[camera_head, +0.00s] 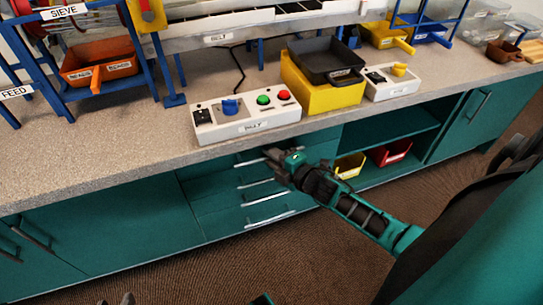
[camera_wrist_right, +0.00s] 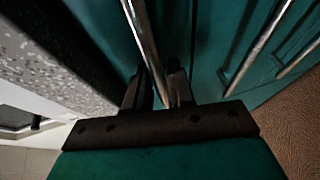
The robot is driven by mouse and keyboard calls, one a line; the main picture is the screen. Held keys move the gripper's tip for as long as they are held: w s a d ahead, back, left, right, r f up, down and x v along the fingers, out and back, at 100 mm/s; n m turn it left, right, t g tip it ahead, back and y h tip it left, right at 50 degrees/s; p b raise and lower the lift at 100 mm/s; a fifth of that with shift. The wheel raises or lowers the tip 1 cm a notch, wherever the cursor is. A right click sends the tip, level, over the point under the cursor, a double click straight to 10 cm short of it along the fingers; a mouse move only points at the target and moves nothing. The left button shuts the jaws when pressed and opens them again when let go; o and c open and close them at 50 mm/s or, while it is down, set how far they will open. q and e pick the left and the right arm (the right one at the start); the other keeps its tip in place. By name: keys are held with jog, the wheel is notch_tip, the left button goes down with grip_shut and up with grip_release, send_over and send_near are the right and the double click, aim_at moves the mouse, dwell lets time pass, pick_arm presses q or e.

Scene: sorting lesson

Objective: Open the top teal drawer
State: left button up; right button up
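The top teal drawer (camera_head: 222,163) is in the bank under the worktop and looks flush with the cabinet. Its silver bar handle (camera_head: 246,162) is partly hidden by my right gripper (camera_head: 272,154). In the right wrist view the handle bar (camera_wrist_right: 143,35) runs between the two dark fingers of the right gripper (camera_wrist_right: 161,78). The fingers sit close together on either side of the bar, shut on it. Two dark fingertips of my left gripper (camera_head: 116,300) show apart at the bottom edge, with nothing seen between them.
More drawers with silver handles (camera_head: 270,218) lie below. The grey worktop (camera_head: 100,150) overhangs close above the right gripper and carries a white control box (camera_head: 246,117). An open shelf at right holds a yellow bin (camera_head: 349,166) and a red bin (camera_head: 390,152). The brown floor in front is clear.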

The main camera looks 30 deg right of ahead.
jog(key=shift+c, duration=0.5)
pick_arm(q)
jog(key=shift+d, duration=0.1)
pick_arm(e)
grip_shut()
pick_arm(q)
jog(key=shift+w+r, duration=0.1)
